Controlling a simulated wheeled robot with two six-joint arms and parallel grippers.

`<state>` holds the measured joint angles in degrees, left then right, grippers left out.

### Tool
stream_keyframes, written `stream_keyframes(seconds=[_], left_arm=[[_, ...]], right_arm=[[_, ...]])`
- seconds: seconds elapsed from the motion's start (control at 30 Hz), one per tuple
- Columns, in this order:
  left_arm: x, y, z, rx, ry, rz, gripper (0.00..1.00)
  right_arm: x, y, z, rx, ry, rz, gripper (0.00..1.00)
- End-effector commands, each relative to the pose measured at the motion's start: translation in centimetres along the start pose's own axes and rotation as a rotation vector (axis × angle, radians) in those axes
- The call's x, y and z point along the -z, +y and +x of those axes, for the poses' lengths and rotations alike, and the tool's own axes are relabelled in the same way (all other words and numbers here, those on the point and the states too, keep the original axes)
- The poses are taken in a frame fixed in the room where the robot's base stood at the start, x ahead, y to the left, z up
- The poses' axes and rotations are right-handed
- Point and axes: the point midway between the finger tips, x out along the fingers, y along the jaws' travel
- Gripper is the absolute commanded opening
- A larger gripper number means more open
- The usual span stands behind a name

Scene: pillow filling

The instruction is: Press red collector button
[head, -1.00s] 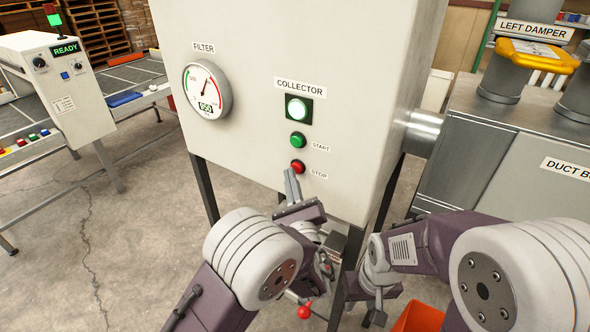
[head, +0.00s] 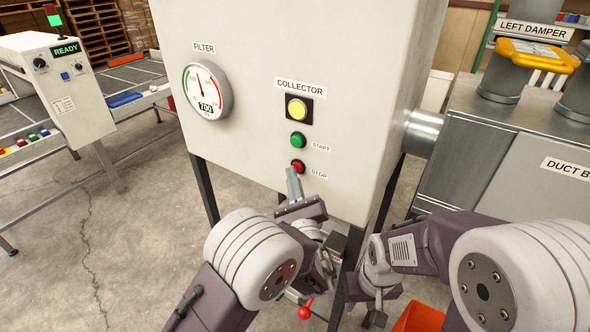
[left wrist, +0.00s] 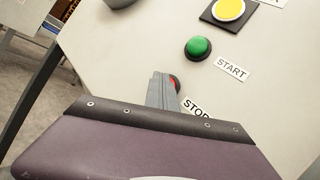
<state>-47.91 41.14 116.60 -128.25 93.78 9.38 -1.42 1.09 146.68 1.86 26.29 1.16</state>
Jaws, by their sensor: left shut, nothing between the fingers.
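The red collector button (head: 298,166), labelled STOP, is on the front of the pale cabinet below the green START button (head: 298,140). My left gripper (head: 293,174) is shut and empty, its fingertips at the lower edge of the red button, apparently touching it. In the left wrist view the shut fingers (left wrist: 163,82) cover most of the red button (left wrist: 175,84). The collector lamp (head: 297,108) glows yellow. The filter gauge (head: 208,91) reads 700. My right arm is at the lower right; its gripper (head: 376,306) is small and partly hidden, its jaws unclear.
The cabinet (head: 250,50) stands on dark legs. A grey duct box (head: 510,150) with a yellow-handled left damper (head: 537,54) is at the right. An orange bin (head: 422,318) is below. A conveyor machine (head: 60,85) showing READY stands at the left.

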Motion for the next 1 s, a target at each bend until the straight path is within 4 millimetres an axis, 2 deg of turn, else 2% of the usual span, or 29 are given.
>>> stream_keyframes(seconds=[0.37, 0.67, 1.0], left_arm=[[-0.8, 0.8, -1.2, 0.001, 0.0, -0.001, 0.0], [-0.9, 0.9, -1.3, 0.001, 0.0, -0.001, 0.0], [-2.5, 2.6, -3.6, 0.001, 0.0, 0.001, 0.0]], right_arm=[[-0.1, 0.0, 0.5, 0.0, 0.0, 0.0, 0.36], [-0.1, 0.0, 0.5, 0.0, 0.0, 0.0, 0.36], [-0.1, 0.0, 1.3, 0.0, 0.0, 0.0, 0.36]])
